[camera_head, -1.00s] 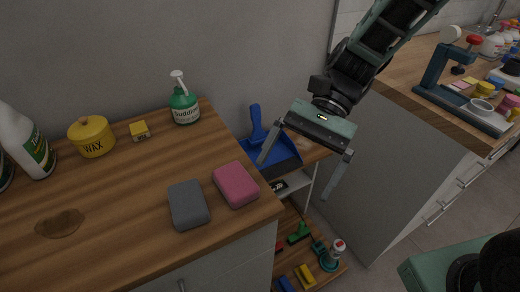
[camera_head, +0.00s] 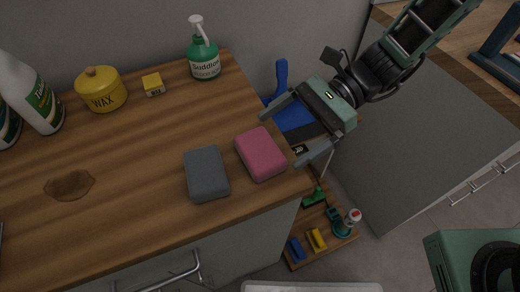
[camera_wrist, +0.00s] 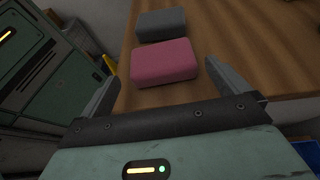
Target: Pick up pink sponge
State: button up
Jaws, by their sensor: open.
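The pink sponge (camera_head: 261,154) lies flat on the wooden counter near its right edge. In the wrist view the pink sponge (camera_wrist: 163,62) lies ahead, between the lines of my two fingers. My gripper (camera_head: 280,138) is open and empty, just to the right of the sponge, with its fingers pointing left toward it. In the wrist view my gripper (camera_wrist: 160,85) shows its fingers spread wide on either side. I cannot tell whether a finger touches the sponge.
A grey sponge (camera_head: 206,173) lies just left of the pink one. A blue dustpan (camera_head: 297,120) is beyond the counter's right edge. A brown stain (camera_head: 70,185) marks the left.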

aim_at(269, 144)
jog(key=shift+x, duration=3.05)
jog(key=c, duration=0.8)
